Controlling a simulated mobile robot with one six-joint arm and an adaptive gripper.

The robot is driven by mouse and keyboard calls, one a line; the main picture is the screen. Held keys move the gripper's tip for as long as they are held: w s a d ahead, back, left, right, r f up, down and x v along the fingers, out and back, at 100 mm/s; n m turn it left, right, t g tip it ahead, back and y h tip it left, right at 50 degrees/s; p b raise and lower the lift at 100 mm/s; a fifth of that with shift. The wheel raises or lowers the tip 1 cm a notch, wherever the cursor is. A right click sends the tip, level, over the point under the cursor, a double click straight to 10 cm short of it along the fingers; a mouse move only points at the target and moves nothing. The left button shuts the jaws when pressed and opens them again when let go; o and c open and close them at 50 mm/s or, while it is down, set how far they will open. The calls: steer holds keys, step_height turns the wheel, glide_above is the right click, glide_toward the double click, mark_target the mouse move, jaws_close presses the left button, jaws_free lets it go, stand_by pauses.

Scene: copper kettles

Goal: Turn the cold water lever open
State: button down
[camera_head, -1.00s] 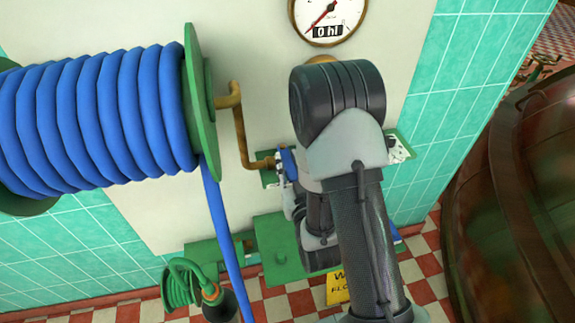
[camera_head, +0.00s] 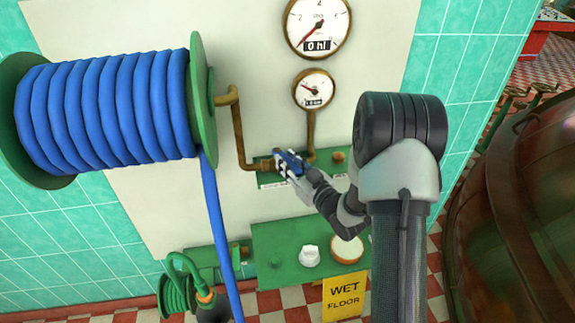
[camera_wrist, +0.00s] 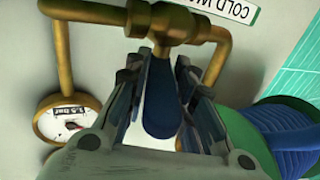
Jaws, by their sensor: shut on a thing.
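The blue cold water lever (camera_head: 289,157) sits on a brass valve in the pipe on the wall. In the wrist view the lever (camera_wrist: 162,105) hangs from the brass valve body (camera_wrist: 162,22), below a partly cut-off "COLD W" label (camera_wrist: 238,10). My gripper (camera_head: 287,167) is at the lever, with one finger on each side of it. In the wrist view my gripper (camera_wrist: 163,98) is shut on the lever. The fingers hide part of the lever in the head view, so its exact angle is hard to tell there.
A small gauge (camera_head: 314,90) and a large gauge (camera_head: 318,24) are above the valve. A hose reel (camera_head: 105,110) with blue hose stands out at left. A green bench (camera_head: 275,260) and a wet floor sign (camera_head: 344,297) are below. A copper kettle (camera_head: 510,220) is at right.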

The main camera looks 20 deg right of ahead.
mark_target(301, 175)
steer(key=c, duration=1.4)
jaws_free()
steer(key=shift+o, duration=0.2)
steer(key=v, duration=1.2)
steer(key=shift+w, duration=0.1)
steer(key=shift+c, duration=0.2)
